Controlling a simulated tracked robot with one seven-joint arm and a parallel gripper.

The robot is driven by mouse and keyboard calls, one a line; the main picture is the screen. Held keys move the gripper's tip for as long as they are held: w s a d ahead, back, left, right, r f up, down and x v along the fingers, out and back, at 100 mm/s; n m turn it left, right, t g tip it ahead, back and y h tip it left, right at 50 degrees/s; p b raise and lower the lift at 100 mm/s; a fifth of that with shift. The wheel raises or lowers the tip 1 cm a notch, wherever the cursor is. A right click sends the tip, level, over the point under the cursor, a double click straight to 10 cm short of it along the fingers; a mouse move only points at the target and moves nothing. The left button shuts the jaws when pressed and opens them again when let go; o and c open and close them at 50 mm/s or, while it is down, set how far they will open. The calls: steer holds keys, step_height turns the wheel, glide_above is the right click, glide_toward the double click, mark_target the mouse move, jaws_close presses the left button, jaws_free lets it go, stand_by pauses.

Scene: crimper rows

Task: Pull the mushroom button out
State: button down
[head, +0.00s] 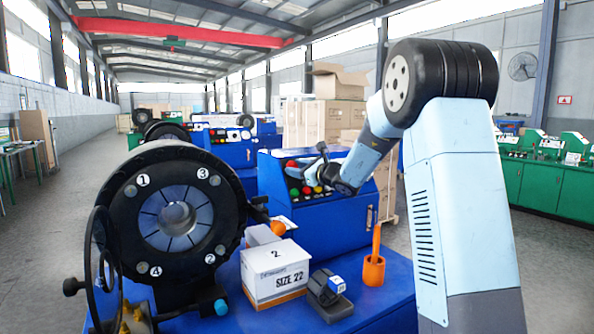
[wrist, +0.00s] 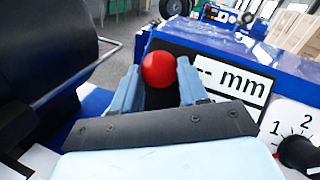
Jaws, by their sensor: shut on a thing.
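The red mushroom button (wrist: 158,69) shows as a round red head in the wrist view, between the two blue fingers of my gripper (wrist: 159,84). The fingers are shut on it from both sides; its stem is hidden. In the head view my gripper (head: 318,165) is at the sloped front of the blue control cabinet (head: 327,222), among its coloured buttons. The arm covers part of the panel there, so I cannot tell the held button from the others in that view.
A numeric display reading mm (wrist: 235,78) and a black dial (wrist: 298,152) lie right of the fingers. The large black crimping head (head: 120,220) stands left. A labelled white box (head: 275,272), a black clamp-like part (head: 330,292) and an orange holder (head: 374,270) occupy the blue bench.

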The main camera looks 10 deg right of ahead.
steer(key=shift+s+d+r, duration=0.15)
steer(key=shift+s+r, duration=0.05)
steer(key=shift+s, duration=0.1)
steer(key=c, duration=0.6)
jaws_free()
steer(key=shift+o, duration=0.2)
steer(key=shift+s, duration=0.15)
steer(key=v, duration=1.3)
steer(key=shift+s+d, duration=0.2)
steer(key=shift+d, duration=0.05)
